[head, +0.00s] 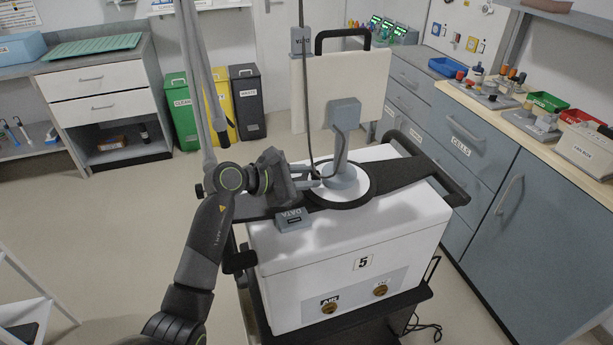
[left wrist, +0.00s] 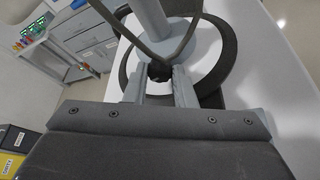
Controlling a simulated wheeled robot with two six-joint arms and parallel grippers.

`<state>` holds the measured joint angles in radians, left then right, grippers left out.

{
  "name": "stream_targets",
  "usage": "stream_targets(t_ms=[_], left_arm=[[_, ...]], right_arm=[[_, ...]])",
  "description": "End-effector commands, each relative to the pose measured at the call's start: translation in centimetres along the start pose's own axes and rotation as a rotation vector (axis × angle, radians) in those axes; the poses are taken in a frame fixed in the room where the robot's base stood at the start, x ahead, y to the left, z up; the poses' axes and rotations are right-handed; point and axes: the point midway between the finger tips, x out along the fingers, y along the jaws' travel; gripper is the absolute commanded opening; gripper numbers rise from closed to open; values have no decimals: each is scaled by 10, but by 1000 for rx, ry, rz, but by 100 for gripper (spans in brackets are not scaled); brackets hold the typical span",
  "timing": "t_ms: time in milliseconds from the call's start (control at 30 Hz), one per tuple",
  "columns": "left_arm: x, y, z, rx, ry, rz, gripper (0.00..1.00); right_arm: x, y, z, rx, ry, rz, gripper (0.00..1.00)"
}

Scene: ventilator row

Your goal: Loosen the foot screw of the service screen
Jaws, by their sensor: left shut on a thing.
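The service screen (head: 345,95) stands on the white ventilator unit marked 5 (head: 395,215), its cream back and black handle towards me. Its grey post (head: 341,155) rises from a round grey foot (head: 346,183) on a white disc with a black ring. In the left wrist view, a small dark foot screw (left wrist: 159,71) shows low on the foot. My left gripper (head: 312,179) reaches in from the left. In the left wrist view its fingers (left wrist: 158,84) are shut on the screw from both sides. My right gripper is not in view.
A dark cable (head: 303,90) hangs beside the screen and loops close around the post (left wrist: 165,50) near my fingers. Drawer cabinets and a bench (head: 545,135) stand to the right.

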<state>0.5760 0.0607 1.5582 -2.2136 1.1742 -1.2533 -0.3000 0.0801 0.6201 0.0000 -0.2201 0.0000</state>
Motion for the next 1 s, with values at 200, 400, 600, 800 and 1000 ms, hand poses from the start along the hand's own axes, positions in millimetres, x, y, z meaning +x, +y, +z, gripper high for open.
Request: stream_targets(t_ms=[200, 400, 600, 800, 1000], left_arm=[[0, 1, 0, -38, 2, -16, 1], [0, 2, 0, -140, 2, -59, 1], [0, 4, -1, -300, 2, -125, 1], [0, 5, -3, -477, 3, -198, 1], [1, 6, -4, -654, 2, -271, 1]], right_arm=[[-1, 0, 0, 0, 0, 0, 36], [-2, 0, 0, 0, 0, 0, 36], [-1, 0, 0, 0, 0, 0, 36], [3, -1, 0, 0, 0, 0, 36], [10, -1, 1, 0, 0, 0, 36]])
